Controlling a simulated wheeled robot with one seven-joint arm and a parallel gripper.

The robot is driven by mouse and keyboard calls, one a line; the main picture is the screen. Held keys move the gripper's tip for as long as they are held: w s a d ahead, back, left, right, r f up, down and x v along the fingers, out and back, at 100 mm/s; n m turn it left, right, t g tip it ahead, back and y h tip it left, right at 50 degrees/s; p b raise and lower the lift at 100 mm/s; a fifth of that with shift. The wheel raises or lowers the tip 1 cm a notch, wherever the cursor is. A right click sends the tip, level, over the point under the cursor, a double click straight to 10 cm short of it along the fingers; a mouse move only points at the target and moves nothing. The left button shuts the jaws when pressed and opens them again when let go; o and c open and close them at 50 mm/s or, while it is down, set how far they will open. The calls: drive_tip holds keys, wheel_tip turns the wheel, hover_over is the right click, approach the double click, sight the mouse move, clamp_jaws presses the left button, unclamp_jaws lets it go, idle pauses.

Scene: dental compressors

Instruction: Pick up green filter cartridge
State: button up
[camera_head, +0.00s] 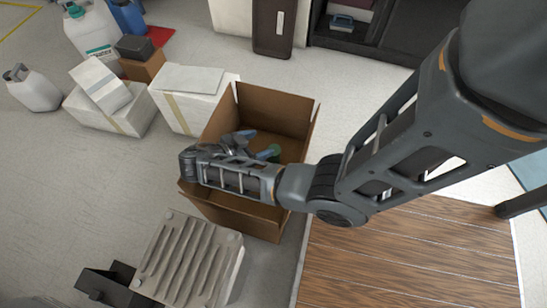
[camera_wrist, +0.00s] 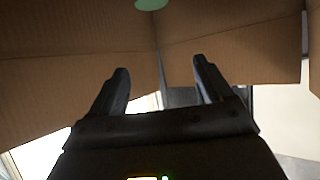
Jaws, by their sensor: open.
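A green rounded thing, which I take to be the green filter cartridge (camera_head: 272,151), shows inside the open cardboard box (camera_head: 301,124) in the head view, partly hidden by my arm. In the wrist view a pale green piece of the cartridge (camera_wrist: 150,4) is cut off by the top edge, beyond my fingertips. My gripper (camera_wrist: 160,67) is open with nothing between its two dark fingers. In the head view my gripper (camera_head: 243,140) is over or in the box, to the left of the green thing, and apart from it. Its fingers are hard to make out there.
White cartons (camera_head: 190,100) stand left of the box. A grey ribbed block (camera_head: 190,262) lies in front of it. A wooden-topped surface (camera_head: 400,260) is at the lower right. Brown cardboard walls (camera_wrist: 230,50) fill the upper wrist view close to my fingers.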

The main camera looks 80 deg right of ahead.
drive_tip(key=b, duration=0.3)
approach(274, 155)
drive_tip(key=d+f, duration=0.1)
drive_tip(key=d, duration=0.3)
drive_tip(key=shift+s+a+b+x, duration=0.15)
drive_tip(key=shift+b+x, duration=0.25)
drive_tip(key=shift+x, duration=1.65)
drive_tip(key=shift+s+a+b+x, duration=0.1)
drive_tip(key=shift+b+x, duration=0.25)
drive_tip(key=shift+x, duration=1.7)
drive_tip(key=shift+f, duration=0.15)
drive_tip(key=c, duration=1.1)
